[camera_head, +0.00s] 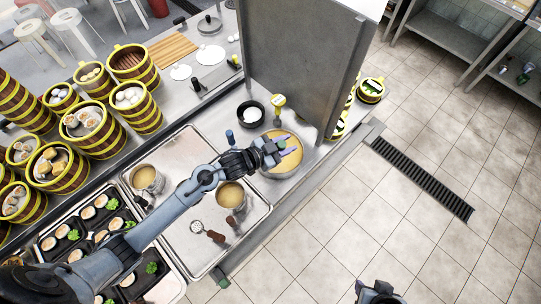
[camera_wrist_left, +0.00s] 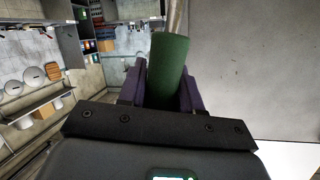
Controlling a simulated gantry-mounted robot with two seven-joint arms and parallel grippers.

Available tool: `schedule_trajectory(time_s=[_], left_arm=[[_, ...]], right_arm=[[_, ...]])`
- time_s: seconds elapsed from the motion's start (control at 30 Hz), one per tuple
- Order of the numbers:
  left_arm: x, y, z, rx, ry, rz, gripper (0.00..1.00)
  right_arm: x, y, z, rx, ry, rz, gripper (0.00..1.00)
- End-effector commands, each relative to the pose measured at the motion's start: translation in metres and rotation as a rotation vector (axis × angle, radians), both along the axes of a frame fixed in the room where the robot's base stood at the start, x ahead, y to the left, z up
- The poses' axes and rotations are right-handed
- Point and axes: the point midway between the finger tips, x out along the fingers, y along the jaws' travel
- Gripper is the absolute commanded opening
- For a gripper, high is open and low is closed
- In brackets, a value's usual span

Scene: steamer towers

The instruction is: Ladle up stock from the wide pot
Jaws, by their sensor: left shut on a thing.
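The wide pot (camera_head: 284,177) stands near the right end of the steel counter, against the upright metal panel. It holds yellowish stock (camera_head: 283,163). My left gripper (camera_head: 288,148) is over the pot. In the left wrist view the purple fingers (camera_wrist_left: 162,88) are shut on the green handle of a ladle (camera_wrist_left: 168,66), with a metal shaft running on past the top of the frame. The ladle's bowl is hidden, so I cannot tell whether it is in the stock. My right gripper (camera_head: 378,292) is at the bottom edge, away from the counter; its jaws are unclear.
Two smaller pots (camera_head: 148,179) (camera_head: 231,195) stand in the metal tray (camera_head: 194,250), near a strainer (camera_head: 203,231). A black bowl (camera_head: 250,113) sits beside the wide pot. Bamboo steamers (camera_head: 88,128) crowd the left. The tall panel (camera_head: 302,65) bounds the far side.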

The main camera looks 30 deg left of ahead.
Motion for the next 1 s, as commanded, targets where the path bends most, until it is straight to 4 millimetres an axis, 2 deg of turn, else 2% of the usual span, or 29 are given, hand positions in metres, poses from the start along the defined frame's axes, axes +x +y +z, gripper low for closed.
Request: schedule_trajectory(time_s=[0.03,0.1,0.33,0.53,1.0], left_arm=[[0.013,0.002,-0.017,-0.005,0.002,-0.019,0.00],[0.024,0.003,-0.023,-0.015,0.013,-0.047,0.00],[0.046,0.008,-0.033,-0.033,0.040,-0.097,0.00],[0.053,0.012,-0.034,-0.040,0.052,-0.108,0.00],[0.053,0.012,-0.032,-0.041,0.055,-0.110,0.00]], right_arm=[[0.000,-0.001,-0.024,-0.002,-0.001,0.000,0.43],[0.001,-0.001,-0.038,-0.005,-0.002,0.003,0.43],[0.001,-0.003,-0.067,-0.011,-0.003,0.006,0.43],[0.001,-0.003,-0.074,-0.010,-0.003,0.005,0.43],[0.001,0.000,-0.071,0.001,-0.006,-0.002,0.43]])
